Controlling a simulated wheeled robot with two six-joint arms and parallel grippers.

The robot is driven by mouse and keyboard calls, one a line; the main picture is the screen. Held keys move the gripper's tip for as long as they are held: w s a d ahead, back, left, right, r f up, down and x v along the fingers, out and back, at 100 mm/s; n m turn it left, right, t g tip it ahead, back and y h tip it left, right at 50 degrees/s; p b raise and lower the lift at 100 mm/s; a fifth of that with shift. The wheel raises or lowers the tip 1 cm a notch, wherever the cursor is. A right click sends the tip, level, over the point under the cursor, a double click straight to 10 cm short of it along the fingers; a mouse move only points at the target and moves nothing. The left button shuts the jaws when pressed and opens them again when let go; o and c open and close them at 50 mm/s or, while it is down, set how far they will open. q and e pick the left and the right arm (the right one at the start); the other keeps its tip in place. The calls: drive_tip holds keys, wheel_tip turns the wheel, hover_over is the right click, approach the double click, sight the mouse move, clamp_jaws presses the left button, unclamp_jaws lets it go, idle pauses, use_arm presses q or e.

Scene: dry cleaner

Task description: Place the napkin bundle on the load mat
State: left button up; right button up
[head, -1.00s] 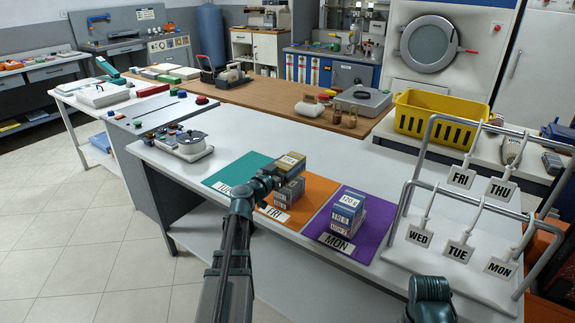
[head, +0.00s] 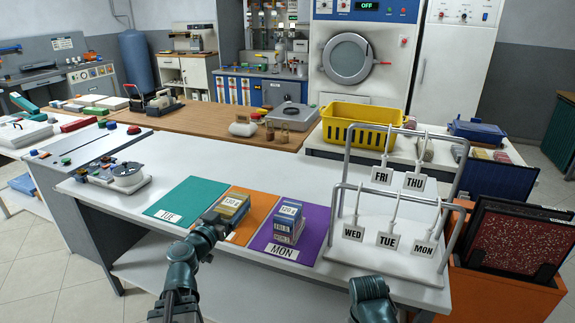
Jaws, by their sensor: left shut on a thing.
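My left gripper (head: 212,222) is shut on a tan, gold-topped bundle (head: 232,204) with a white label, probably the napkin bundle. It holds the bundle over the orange mat (head: 262,208), at the stack there. I cannot tell whether the bundle rests on the stack or hangs just above it. The purple MON mat (head: 310,245), to the right, bears a stack of blue and grey bundles (head: 288,220). The teal TUE mat (head: 188,197), to the left, is bare. Only a dark part of my right arm shows at the bottom; its gripper is out of view.
A white metal rack (head: 392,262) with day tags stands right of the mats. A yellow basket (head: 360,122) stands behind it. A small device (head: 122,176) sits at the table's left end. The white table (head: 225,160) is clear behind the mats.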

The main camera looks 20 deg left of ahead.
sight(232, 202)
use_arm(q)
wheel_tip(232, 202, up, 13)
drive_tip(key=p, duration=1.2)
drive_tip(key=shift+f, duration=0.2)
wheel_tip(232, 202, down, 13)
drive_tip(key=b, duration=1.3)
drive_tip(key=shift+f, duration=0.1)
